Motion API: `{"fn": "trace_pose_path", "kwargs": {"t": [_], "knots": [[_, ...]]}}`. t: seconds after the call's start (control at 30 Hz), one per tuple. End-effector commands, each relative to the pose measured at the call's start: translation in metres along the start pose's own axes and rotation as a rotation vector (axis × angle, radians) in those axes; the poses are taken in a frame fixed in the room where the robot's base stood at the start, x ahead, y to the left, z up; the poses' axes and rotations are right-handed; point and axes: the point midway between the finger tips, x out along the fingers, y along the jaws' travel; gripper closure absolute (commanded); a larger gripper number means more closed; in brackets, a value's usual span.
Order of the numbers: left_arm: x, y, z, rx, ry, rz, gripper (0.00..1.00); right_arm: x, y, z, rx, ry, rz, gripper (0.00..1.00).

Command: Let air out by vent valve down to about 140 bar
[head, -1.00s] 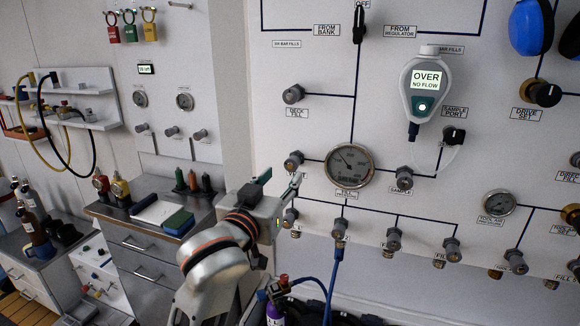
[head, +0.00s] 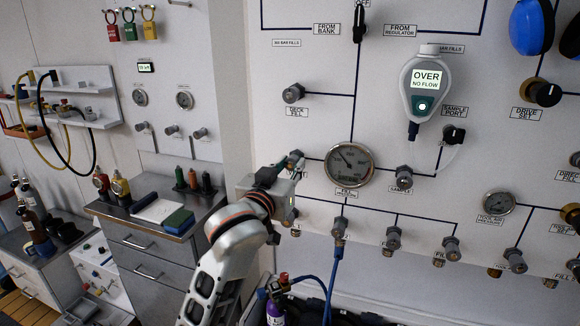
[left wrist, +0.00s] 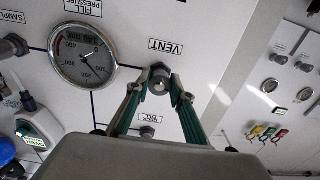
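The vent valve (left wrist: 160,78), a small grey knob under an upside-down VENT label (left wrist: 166,46), sits between the two green-padded fingers of my left gripper (left wrist: 160,88) in the left wrist view. The fingers straddle it and look open, with little room on each side; contact is hard to judge. In the head view my left gripper (head: 288,163) is at this valve and partly hides it and its label. The round fill pressure gauge (head: 349,165) is just right of it and also shows upside down in the left wrist view (left wrist: 82,55); I cannot read it surely. My right gripper is out of view.
A handheld meter (head: 424,90) reading OVER NO FLOW hangs on the panel, above the sample valve (head: 404,177). The deck fill valve (head: 294,93) is above my gripper. Lower fittings include one with a blue hose (head: 332,270). A steel cabinet (head: 150,240) stands left.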

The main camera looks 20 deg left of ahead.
Motion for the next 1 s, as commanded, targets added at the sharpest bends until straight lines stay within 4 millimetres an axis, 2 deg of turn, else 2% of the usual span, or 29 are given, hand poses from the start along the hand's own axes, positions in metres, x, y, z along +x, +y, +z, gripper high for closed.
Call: {"fn": "trace_pose_path", "kwargs": {"t": [0.27, 0.47, 1.0], "knots": [[-0.0001, -0.0004, 0.0002, 0.021, 0.000, -0.001, 1.00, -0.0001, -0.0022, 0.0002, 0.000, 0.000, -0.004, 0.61], [0.0000, -0.0009, 0.0001, 0.108, 0.000, -0.001, 1.00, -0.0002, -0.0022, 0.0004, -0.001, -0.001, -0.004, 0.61], [0.0000, -0.0018, -0.0002, 0.588, -0.001, -0.001, 1.00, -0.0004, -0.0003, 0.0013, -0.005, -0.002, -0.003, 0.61]]}}
